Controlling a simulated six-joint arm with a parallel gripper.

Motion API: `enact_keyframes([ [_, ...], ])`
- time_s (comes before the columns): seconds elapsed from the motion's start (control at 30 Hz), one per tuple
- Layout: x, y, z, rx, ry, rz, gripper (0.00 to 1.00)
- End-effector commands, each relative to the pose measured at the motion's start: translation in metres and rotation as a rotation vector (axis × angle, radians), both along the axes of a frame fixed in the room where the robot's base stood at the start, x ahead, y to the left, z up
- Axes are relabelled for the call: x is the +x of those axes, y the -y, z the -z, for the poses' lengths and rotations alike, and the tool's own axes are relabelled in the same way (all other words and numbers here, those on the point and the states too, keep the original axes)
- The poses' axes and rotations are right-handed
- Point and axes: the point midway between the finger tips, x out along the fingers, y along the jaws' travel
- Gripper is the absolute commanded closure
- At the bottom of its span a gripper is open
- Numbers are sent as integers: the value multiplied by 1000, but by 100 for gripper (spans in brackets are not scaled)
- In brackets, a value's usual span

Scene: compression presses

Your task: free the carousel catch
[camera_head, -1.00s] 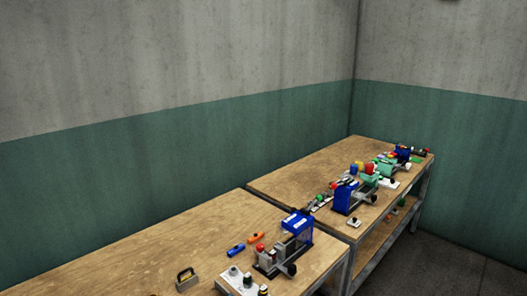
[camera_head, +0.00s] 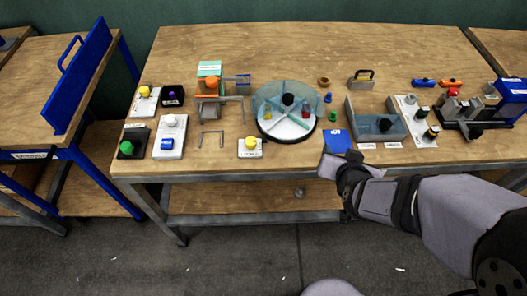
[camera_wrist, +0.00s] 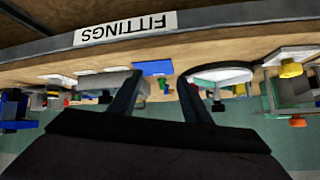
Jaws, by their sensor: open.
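The carousel (camera_head: 268,128) is a round, dark-rimmed turntable with a white top, a clear cover, a black central knob and coloured pieces between dividers. It stands mid-bench and shows partly in the wrist view (camera_wrist: 222,74). In front of it, to the left, a yellow knob (camera_head: 250,143) sits on a small labelled white plate; I cannot tell whether this is the catch. The yellow knob also shows in the wrist view (camera_wrist: 290,70). My gripper (camera_wrist: 158,80) is open and empty. In the head view it is by the bench's front edge, right of the carousel; its fingertips are unclear there.
A blue card (camera_head: 337,141) lies near my gripper. A grey trough (camera_head: 376,122) and a white button panel (camera_head: 416,118) stand to the right. An orange-topped press (camera_head: 211,88) is left of the carousel.

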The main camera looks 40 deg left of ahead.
Motion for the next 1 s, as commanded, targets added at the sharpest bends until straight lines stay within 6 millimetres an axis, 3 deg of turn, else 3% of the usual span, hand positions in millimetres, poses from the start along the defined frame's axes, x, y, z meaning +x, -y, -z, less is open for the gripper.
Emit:
enact_keyframes([
  [0.03, -11, -28, 17, 32, 58, -39, 56],
  [0.2, -49, -98, 20, 161, 269, -115, 56],
  [0.4, -108, -143, 14, 300, 477, -176, 56],
  [0.53, -138, -155, 8, 364, 569, -198, 56],
  [0.7, -159, -157, 28, 317, 614, -217, 56],
  [1.0, -163, -159, 31, 303, 630, -219, 56],
])
